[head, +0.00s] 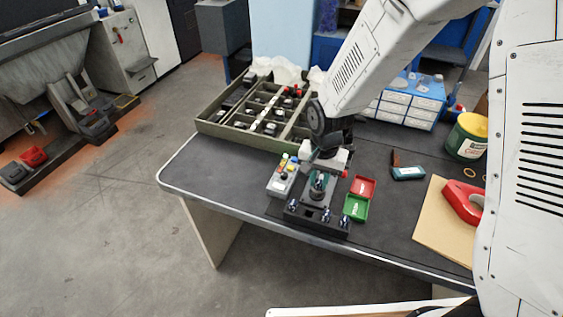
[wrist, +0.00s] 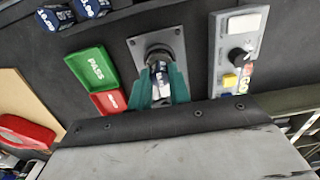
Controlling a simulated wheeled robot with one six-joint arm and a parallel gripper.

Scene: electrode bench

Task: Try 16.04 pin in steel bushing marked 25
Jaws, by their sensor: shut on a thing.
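My gripper (wrist: 160,88) has teal fingers, shut on a shiny metal pin (wrist: 160,69) in the wrist view. The pin's end is over or in a round grey bushing (wrist: 152,50) on a square grey plate. I cannot tell how deep the pin sits, as the fingers hide part of it. No size mark is readable on pin or bushing. In the head view my gripper (head: 319,183) points down over the dark fixture (head: 302,212) near the bench's front edge.
A green PASS tray (wrist: 94,68) and a red tray (wrist: 107,101) lie beside the plate. A control box (wrist: 237,50) with knob and buttons stands on its other side. A divided crate (head: 225,131), tan board (head: 437,235) and red tool (head: 461,203) are on the bench.

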